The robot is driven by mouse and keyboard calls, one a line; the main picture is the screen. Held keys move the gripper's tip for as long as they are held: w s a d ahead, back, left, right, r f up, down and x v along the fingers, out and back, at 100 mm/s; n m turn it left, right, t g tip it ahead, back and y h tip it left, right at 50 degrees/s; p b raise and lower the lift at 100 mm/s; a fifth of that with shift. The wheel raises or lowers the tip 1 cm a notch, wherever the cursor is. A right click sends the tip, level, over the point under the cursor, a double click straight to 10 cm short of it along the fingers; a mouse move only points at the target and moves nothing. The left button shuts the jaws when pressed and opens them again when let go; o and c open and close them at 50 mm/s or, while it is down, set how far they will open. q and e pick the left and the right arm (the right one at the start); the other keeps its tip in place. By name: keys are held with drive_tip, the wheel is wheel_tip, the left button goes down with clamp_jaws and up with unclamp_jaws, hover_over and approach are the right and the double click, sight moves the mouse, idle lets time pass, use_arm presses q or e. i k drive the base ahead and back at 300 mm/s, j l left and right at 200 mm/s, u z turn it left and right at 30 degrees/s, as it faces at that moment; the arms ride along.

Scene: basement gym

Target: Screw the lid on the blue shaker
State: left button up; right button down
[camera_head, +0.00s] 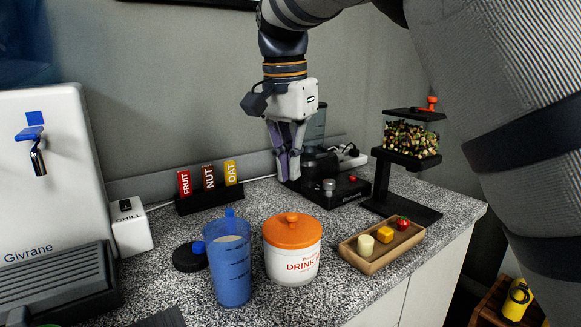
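The blue shaker (229,275) stands upright on the speckled counter. Its top is open and shows something pale inside. A round black lid (188,258) lies on the counter just left of the shaker. A blue tab shows at the lid's right side, close to the shaker's rim. Another blue piece rises behind the shaker's rim; what it belongs to is unclear. My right gripper (290,179) hangs fingers down behind the orange-lidded jar, away from both shaker and lid. Its fingers sit close together with nothing visible between them, but the gap is unclear. My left gripper is out of view.
A white jar (292,264) with an orange lid stands right of the shaker. A wooden tray (365,264) holds small foods. Behind are a label rack (210,200), a dark blender base (343,190) and a nut dispenser (411,140). A white dispenser (60,185) stands left.

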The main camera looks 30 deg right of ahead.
sight(228, 243)
drive_tip(key=k, duration=1)
